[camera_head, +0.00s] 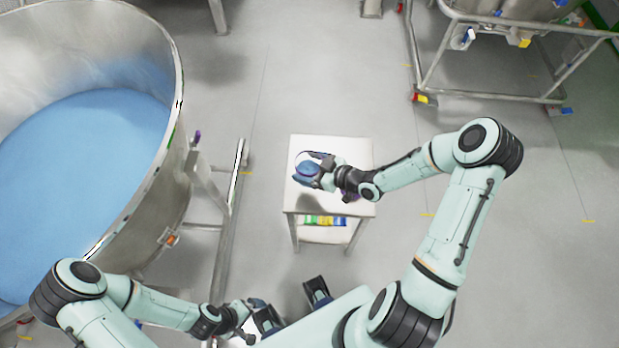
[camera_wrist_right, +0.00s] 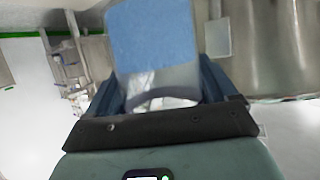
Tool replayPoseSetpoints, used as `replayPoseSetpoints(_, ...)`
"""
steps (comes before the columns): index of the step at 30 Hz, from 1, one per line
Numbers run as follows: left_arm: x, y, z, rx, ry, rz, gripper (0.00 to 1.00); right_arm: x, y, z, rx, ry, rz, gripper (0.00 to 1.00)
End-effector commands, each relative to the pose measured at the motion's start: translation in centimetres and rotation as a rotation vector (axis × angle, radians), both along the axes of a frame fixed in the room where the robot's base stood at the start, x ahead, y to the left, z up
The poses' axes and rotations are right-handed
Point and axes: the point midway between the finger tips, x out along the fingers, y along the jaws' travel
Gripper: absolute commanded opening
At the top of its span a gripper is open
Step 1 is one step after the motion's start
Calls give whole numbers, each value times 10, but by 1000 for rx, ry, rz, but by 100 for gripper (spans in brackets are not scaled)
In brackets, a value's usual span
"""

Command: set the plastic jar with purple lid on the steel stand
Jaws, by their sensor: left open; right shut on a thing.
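The plastic jar (camera_head: 308,168) is in my right gripper (camera_head: 314,167), over the left part of the steel stand's pale top (camera_head: 345,149) in the head view. Its top looks blue-purple there. In the right wrist view the jar (camera_wrist_right: 152,38) shows blue contents and a clear part between the fingers; I cannot make out the lid. My right gripper (camera_wrist_right: 160,95) is shut on the jar. I cannot tell whether the jar touches the stand. My left gripper (camera_head: 254,318) is open and empty, low in the head view, away from the stand.
A large steel bowl (camera_head: 165,165) with blue material stands left of the stand. Several coloured items (camera_head: 323,220) sit on the stand's lower shelf. A steel frame on casters (camera_head: 500,98) is at the upper right. Grey floor (camera_head: 270,90) behind the stand is clear.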

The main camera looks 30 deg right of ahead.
Motion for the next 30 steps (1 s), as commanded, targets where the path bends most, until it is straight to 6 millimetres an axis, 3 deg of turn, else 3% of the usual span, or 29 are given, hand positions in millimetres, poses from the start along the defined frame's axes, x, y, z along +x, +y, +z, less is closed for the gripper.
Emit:
replayPoseSetpoints(3,-1,0,-3,0,1,0,100,0,0,-20,2,-1,0,49)
replayPoseSetpoints(8,-1,0,-3,0,1,0,100,0,0,-32,1,-2,0,49)
replayPoseSetpoints(15,-3,0,-6,0,2,0,100,0,0,-63,1,-3,-1,49)
replayPoseSetpoints(29,-5,0,-11,1,5,0,100,0,0,-70,-1,-3,0,49)
replayPoseSetpoints(30,-5,0,-11,1,5,0,100,0,0,-71,-1,-2,0,92)
